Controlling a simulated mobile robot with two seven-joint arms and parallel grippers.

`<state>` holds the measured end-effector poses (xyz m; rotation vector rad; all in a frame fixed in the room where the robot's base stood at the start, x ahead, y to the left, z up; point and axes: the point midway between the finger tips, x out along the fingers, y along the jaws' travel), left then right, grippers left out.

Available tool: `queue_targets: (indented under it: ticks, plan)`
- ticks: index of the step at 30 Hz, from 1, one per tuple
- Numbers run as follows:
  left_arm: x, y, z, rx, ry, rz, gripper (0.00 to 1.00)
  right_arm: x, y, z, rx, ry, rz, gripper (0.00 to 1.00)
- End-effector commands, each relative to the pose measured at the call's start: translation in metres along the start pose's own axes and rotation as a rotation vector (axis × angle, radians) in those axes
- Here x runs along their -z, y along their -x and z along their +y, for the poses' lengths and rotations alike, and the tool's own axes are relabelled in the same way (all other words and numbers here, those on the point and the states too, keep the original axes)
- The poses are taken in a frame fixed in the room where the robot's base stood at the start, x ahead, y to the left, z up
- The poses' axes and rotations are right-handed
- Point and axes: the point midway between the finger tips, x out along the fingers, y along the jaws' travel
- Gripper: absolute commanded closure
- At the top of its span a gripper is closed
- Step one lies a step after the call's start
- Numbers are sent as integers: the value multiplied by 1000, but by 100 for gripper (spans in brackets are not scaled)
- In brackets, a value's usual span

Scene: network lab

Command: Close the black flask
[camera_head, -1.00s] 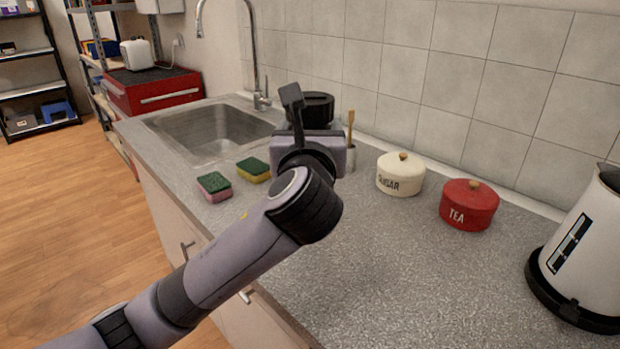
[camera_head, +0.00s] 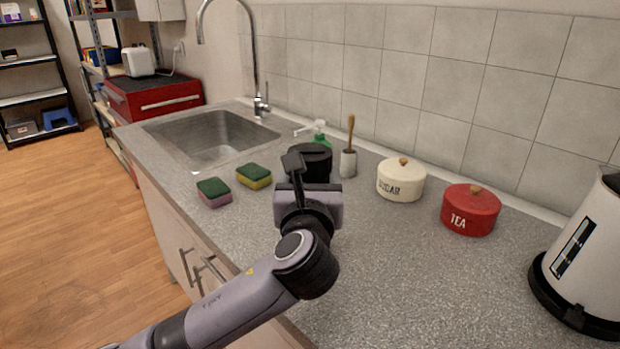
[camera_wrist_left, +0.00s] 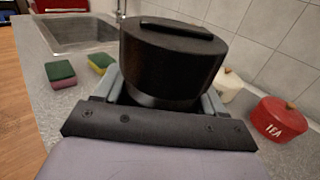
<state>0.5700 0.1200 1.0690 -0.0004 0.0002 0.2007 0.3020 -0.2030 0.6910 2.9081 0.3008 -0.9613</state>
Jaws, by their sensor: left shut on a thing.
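A round black piece with a raised bar on its flat top, part of the black flask (camera_head: 318,158), shows behind my left wrist in the head view. In the left wrist view this black piece (camera_wrist_left: 172,55) fills the middle, upright, with a glossy band at its lower edge. My left gripper (camera_wrist_left: 162,97) is shut on it, one finger on each side. In the head view my left gripper (camera_head: 308,185) hides the lower part. I cannot tell whether the piece is a separate lid or touches a flask body below. My right gripper is not in view.
Two sponges (camera_head: 254,176) lie left of the gripper, before the sink (camera_head: 210,140). A green bottle (camera_head: 320,134) and a brush in a holder (camera_head: 348,163) stand behind. The sugar pot (camera_head: 400,182), tea pot (camera_head: 468,212) and kettle (camera_head: 585,250) stand right. The front counter is clear.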

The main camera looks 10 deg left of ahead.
Motion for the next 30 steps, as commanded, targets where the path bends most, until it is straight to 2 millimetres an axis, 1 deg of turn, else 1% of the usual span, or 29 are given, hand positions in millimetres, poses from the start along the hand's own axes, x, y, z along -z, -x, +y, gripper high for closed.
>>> queue_targets:
  ticks: [1, 5, 9, 10, 12, 20, 23, 26, 30]
  plan:
    - [-3, 0, 0, 0, 2, -5, 100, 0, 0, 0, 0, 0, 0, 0]
    - [-3, 0, 0, 0, 2, -5, 100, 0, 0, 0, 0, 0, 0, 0]
    - [0, 0, 0, 0, 1, -4, 100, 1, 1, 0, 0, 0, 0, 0]
    - [2, 0, 0, 0, 0, -1, 24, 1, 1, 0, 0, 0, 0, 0]
    - [2, 0, 0, 0, 0, -1, 5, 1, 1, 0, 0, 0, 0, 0]
    - [1, 0, 0, -1, 0, -1, 5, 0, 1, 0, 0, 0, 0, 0]
    - [-3, 0, 0, 0, 2, -3, 5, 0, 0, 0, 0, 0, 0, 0]
    - [-1, 11, -1, 2, 0, -2, 5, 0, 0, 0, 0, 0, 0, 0]
    - [-1, 34, 0, 3, 3, 0, 5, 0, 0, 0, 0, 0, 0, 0]
